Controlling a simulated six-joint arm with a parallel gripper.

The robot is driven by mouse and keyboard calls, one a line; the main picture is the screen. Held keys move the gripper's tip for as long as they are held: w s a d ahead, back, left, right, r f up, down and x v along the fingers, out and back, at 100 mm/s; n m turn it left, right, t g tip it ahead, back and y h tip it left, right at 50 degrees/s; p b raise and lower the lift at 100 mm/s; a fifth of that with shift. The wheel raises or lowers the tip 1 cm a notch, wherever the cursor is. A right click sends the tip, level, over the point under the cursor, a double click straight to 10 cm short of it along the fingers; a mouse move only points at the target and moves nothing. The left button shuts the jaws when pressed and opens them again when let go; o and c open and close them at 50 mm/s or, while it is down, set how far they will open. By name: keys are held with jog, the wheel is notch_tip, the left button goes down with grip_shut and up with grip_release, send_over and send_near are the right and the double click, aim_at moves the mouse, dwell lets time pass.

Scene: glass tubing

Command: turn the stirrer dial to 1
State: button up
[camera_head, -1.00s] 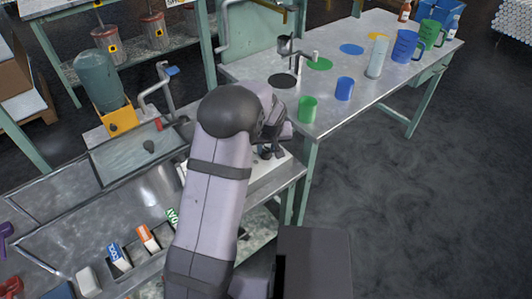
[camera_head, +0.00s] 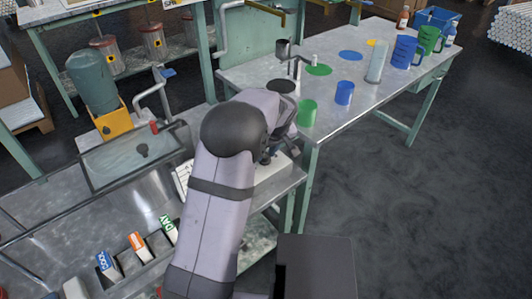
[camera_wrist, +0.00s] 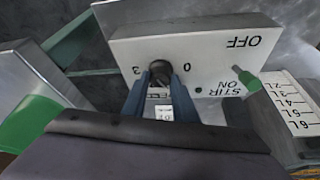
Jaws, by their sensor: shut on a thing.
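The stirrer dial is a dark round knob (camera_wrist: 160,70) on the white stirrer panel (camera_wrist: 200,48). In the wrist view the panel's print is upside down, with a 3 left of the knob and a 0 to its right. The two blue fingers of my gripper (camera_wrist: 160,84) are shut on the knob, one at each side. Any pointer mark on the knob is hidden, so its setting cannot be read. In the head view my gripper (camera_head: 272,150) is at the panel, largely behind my own arm.
A switch lever with a green tip (camera_wrist: 247,80) stands close right of the dial, by OFF and STIR ON. A white volume scale (camera_wrist: 292,106) is farther right.

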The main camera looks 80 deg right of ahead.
jog(key=o, duration=1.1)
jog(key=shift+c, duration=0.2)
jog(key=v, duration=0.7)
jog(key=shift+r, duration=0.15)
jog(key=shift+s+a, duration=0.1)
